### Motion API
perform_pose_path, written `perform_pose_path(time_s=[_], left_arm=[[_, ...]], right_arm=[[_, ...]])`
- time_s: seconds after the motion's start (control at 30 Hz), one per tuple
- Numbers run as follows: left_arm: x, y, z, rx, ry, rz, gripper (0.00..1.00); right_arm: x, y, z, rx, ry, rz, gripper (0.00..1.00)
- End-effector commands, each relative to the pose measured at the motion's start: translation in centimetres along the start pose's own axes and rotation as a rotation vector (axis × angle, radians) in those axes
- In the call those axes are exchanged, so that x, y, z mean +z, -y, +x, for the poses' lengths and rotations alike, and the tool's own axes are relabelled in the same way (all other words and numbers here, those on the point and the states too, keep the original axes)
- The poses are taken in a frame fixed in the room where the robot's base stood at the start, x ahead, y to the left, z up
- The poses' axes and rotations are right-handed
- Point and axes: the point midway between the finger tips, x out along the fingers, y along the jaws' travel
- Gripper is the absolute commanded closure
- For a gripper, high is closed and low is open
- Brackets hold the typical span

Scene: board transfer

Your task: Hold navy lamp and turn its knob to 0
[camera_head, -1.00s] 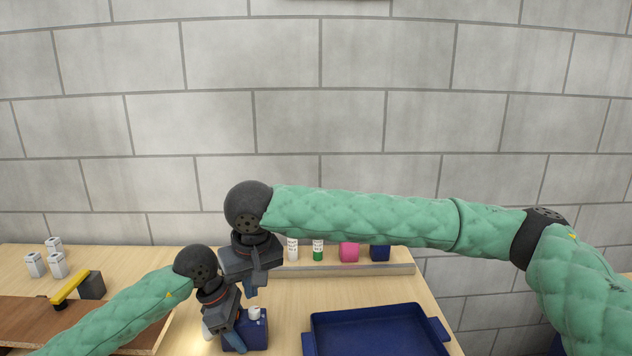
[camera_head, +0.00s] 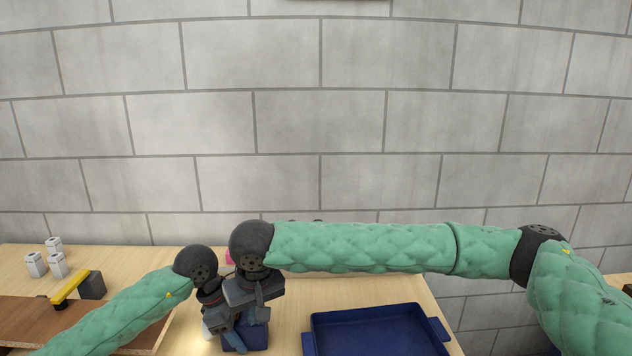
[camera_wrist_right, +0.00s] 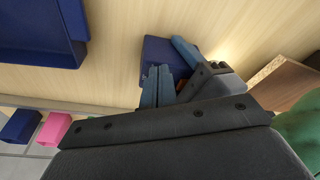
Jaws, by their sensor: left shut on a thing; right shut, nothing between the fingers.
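The navy lamp (camera_head: 258,341) is a small dark-blue box on the table, left of the tray, with a pale part (camera_head: 206,330) and a warm glow on the table at its left. My left gripper (camera_head: 239,338) is shut on the lamp. My right gripper (camera_head: 260,314) is shut and empty, its fingertips over the lamp's top. The knob is hidden behind my right gripper, so its setting cannot be read. The right wrist view shows the lamp (camera_wrist_right: 154,52) beyond my right fingers (camera_wrist_right: 157,86), with a left finger against it.
A navy tray (camera_head: 375,316) stands right of the lamp. At the left are a brown board (camera_head: 30,318), a yellow-handled tool (camera_head: 70,288) and several white pieces (camera_head: 37,264). The right wrist view shows a pink block (camera_wrist_right: 53,129) and a navy block (camera_wrist_right: 20,126) at the back.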

Motion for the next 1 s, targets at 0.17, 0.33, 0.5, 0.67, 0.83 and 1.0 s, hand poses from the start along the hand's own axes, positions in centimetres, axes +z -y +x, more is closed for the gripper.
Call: perform_pose_path(time_s=[0.17, 0.33, 0.5, 0.67, 0.83, 1.0], left_arm=[[0.01, -0.01, -0.03, 0.0, 0.0, 0.0, 0.66], [0.01, -0.01, -0.03, 0.0, 0.0, 0.0, 0.66], [0.01, -0.01, -0.03, 0.0, 0.0, 0.0, 0.66], [0.01, -0.01, -0.03, 0.0, 0.0, 0.0, 0.66], [0.03, 0.01, -0.03, 0.0, 0.0, 0.001, 0.66], [0.07, 0.06, -0.02, 0.0, 0.001, 0.003, 0.66]], right_arm=[[0.0, -0.01, -0.01, 0.0, 0.0, 0.0, 1.0], [-0.05, -0.03, 0.0, 0.0, 0.0, 0.0, 1.0], [-0.18, -0.08, 0.04, 0.0, 0.0, 0.0, 1.0], [-0.31, -0.13, 0.08, 0.0, 0.0, 0.0, 1.0], [-0.48, -0.22, 0.13, 0.0, 0.0, 0.0, 1.0], [-0.57, -0.3, 0.14, 0.001, 0.0, 0.001, 1.0]])
